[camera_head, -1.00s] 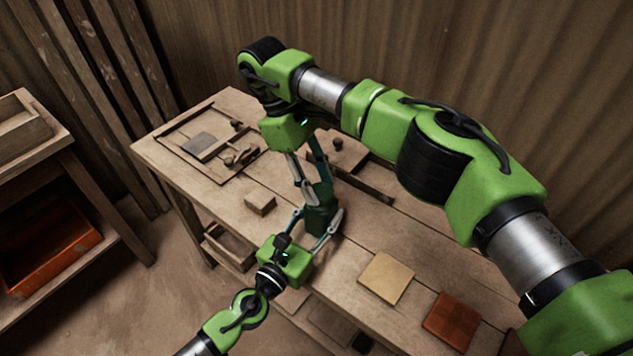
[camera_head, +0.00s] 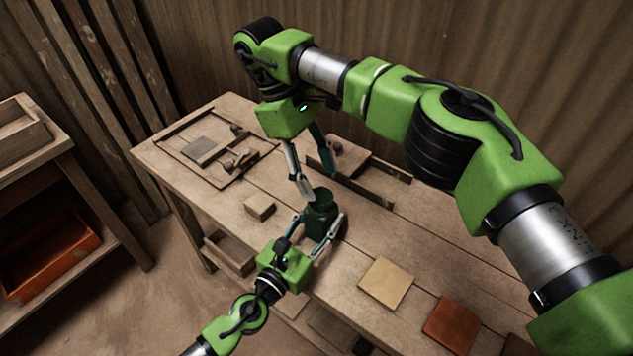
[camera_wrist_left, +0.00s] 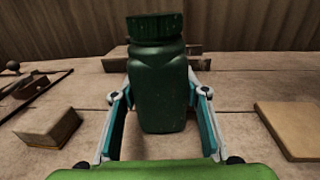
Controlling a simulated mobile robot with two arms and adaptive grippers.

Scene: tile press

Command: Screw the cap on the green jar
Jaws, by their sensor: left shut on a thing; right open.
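The dark green jar (camera_head: 320,222) stands upright on the workbench, and it also shows in the left wrist view (camera_wrist_left: 158,95). A ribbed dark green cap (camera_wrist_left: 155,27) sits on top of its neck; how tightly it is screwed on cannot be told. My left gripper (camera_head: 321,216) is shut on the jar's body, with one finger on each side. My right gripper (camera_head: 317,180) is open above the jar, pointing down, with its fingers apart. The right fingers do not show in the left wrist view.
A small wooden block (camera_head: 260,207) lies left of the jar. A pale tile (camera_head: 386,283) and a red-brown tile (camera_head: 451,325) lie to the right. A framed tray (camera_head: 166,143) and a wooden fixture (camera_head: 347,158) are at the back of the workbench (camera_head: 240,284).

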